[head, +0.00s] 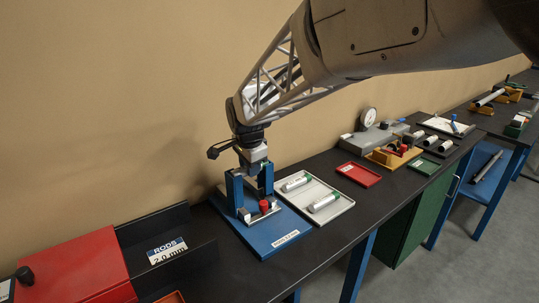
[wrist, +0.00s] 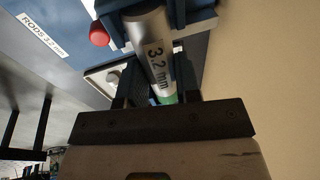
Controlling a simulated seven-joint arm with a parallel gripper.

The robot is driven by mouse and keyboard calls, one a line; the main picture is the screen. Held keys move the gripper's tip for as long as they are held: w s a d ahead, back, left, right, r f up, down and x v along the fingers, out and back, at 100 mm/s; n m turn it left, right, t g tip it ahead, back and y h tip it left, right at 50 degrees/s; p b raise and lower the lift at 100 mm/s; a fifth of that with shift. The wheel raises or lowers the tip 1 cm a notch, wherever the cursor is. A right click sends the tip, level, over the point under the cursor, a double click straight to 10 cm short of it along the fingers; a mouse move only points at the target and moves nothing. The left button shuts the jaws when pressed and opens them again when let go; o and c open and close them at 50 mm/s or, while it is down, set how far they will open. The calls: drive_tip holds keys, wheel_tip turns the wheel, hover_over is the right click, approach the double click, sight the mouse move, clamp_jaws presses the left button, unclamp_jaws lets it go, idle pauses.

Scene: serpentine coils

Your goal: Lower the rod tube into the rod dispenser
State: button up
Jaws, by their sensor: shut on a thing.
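My gripper (wrist: 163,78) is shut on the rod tube (wrist: 148,32), a silver tube marked "3.2 mm" with a green end close to the jaws. The tube's far end reaches in between blue parts of the rod dispenser (wrist: 112,8). How deep it sits there cannot be told. In the head view the dispenser has blue uprights (head: 236,189) on a blue base plate (head: 262,236), with a red knob (head: 265,205) at the front. My gripper (head: 255,172) is directly above and between the uprights. The held tube is largely hidden in that view.
A white tray (head: 345,204) with two silver, green-ended tubes (head: 324,203) lies right of the dispenser. A red tray (head: 359,174) is beyond it. A black holder labelled "RODS 2.0 mm" (head: 167,250) and a red box (head: 75,268) stand left. The wall is close behind.

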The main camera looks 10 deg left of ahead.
drive_tip(key=o, duration=1)
drive_tip(key=shift+o, duration=0.2)
drive_tip(key=shift+r, duration=0.15)
drive_tip(key=v, duration=0.7)
drive_tip(key=shift+r, duration=0.25)
